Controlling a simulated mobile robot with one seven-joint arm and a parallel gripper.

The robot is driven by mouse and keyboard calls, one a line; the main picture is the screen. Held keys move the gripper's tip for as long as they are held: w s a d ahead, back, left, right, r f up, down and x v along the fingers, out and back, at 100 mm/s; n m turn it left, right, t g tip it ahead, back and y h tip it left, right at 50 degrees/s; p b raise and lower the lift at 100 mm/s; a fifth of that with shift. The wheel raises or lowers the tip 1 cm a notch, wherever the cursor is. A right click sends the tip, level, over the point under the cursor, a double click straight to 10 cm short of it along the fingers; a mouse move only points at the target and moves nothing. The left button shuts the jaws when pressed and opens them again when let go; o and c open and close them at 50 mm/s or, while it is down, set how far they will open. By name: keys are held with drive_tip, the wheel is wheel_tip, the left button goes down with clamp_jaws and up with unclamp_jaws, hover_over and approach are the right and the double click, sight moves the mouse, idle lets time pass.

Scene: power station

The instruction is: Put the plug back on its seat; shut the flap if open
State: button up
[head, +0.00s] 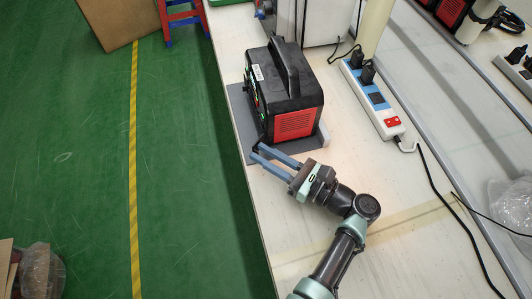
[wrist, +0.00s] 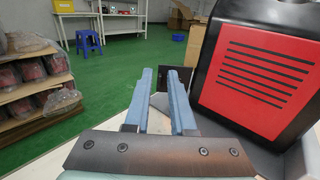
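The power station (head: 285,88) is a black box with a top handle and red side panels. It stands on a grey mat on the bench. Its red vented panel (wrist: 260,65) fills the right of the wrist view. My gripper (head: 257,152) is at the front left corner of the power station, its two blue-grey fingers apart with a gap between them. In the wrist view my gripper (wrist: 156,72) shows nothing clearly held. A small dark piece (head: 258,146) is by the fingertips; I cannot tell whether it is the plug or the flap. The seat is hidden on the left-facing side.
A white power strip (head: 372,97) with black plugs and a red switch lies right of the power station. Black cables run along the bench (head: 315,235). The bench's left edge drops to the green floor. A shelf with wrapped goods (wrist: 35,80) stands further off.

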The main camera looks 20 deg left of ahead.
clamp_jaws()
idle(1.2)
